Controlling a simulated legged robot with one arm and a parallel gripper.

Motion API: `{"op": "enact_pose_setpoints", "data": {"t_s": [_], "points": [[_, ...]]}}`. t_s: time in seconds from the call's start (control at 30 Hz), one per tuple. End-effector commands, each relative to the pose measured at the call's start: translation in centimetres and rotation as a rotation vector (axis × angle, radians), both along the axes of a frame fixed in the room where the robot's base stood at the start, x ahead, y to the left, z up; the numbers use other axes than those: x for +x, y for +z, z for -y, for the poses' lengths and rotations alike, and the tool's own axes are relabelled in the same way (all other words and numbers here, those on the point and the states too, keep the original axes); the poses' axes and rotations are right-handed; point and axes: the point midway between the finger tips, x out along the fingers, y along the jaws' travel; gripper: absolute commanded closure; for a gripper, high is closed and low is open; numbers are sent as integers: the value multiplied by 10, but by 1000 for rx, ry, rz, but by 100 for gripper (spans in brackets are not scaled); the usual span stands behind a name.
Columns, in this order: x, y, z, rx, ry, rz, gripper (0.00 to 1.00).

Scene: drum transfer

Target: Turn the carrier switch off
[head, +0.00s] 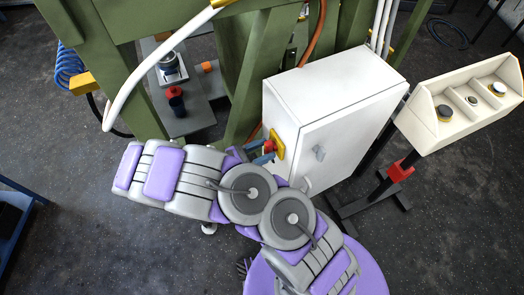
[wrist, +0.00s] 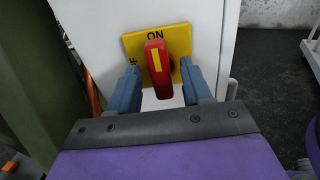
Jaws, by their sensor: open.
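The carrier switch is a red rotary knob (wrist: 158,68) on a yellow plate (wrist: 133,43) on the side of a white cabinet (head: 332,115). In the wrist view the plate reads ON at the top, and part of another label shows on its left. The knob's yellow stripe points up toward ON. My gripper (wrist: 159,82) is open, with one blue finger on each side of the knob. I cannot tell whether the fingers touch it. In the head view the gripper (head: 265,153) is at the plate, and my arm hides part of the cabinet's lower front.
A green frame (head: 250,75) stands behind and left of the cabinet. A cream control box (head: 465,105) with several buttons stands on a post at right. A blue table or cart edge (head: 15,225) shows at far left. Dark floor is open at lower left.

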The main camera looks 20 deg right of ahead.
Motion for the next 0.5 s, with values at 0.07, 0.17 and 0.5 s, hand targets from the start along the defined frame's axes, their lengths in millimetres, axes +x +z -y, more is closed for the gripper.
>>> {"op": "enact_pose_setpoints", "data": {"t_s": [0.07,0.17,0.5], "points": [[0,0,1,0,0,0,51],[0,0,0,0,0,0,51],[0,0,0,0,0,0,74]]}}
